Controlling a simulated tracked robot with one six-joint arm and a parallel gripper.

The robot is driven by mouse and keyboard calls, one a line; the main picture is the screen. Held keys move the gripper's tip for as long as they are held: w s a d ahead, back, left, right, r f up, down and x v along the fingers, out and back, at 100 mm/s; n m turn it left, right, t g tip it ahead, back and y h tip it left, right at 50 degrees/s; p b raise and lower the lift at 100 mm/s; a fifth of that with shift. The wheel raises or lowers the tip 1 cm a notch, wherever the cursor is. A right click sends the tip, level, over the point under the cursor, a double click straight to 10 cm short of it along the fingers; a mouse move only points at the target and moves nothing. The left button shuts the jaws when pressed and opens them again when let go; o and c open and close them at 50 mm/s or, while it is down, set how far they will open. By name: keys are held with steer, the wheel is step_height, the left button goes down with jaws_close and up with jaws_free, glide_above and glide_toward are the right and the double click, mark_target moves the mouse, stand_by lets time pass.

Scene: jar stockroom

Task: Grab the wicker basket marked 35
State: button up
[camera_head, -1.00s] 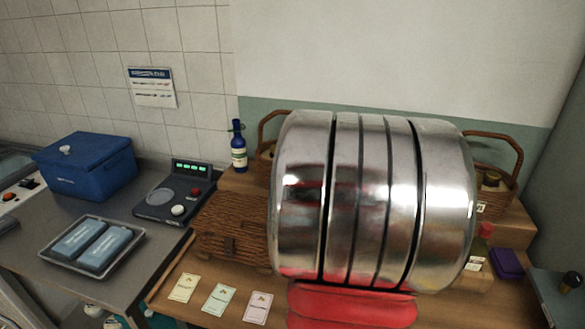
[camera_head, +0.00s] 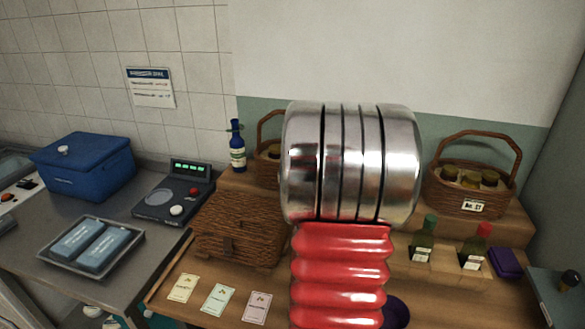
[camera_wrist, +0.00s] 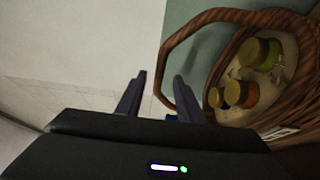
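Two wicker baskets with arched handles stand on the wooden shelf. The right basket (camera_head: 470,190) holds jars; its small label looks like 27, but I cannot read it surely. The left basket (camera_head: 266,152) is mostly hidden behind my arm, its label out of sight. In the wrist view, a wicker basket (camera_wrist: 213,99) with several yellow-green-lidded jars fills the right side; its label is unreadable at this angle. My gripper (camera_wrist: 157,90) is open and empty, its right fingertip close to the basket's handle; I cannot tell whether they touch. In the head view my arm hides the gripper.
A blue bottle (camera_head: 237,148) stands left of the left basket. A wicker hamper (camera_head: 238,228) sits below it. Bottles with green (camera_head: 430,222) and red (camera_head: 484,230) caps stand in front of the right basket. Cards lie at the front. A scale (camera_head: 172,200) is on the left counter.

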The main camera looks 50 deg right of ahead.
steer(key=shift+x, duration=2.6)
steer(key=shift+c, duration=0.7)
jaws_close()
steer(key=shift+f, duration=0.2)
steer(key=shift+r, duration=0.2)
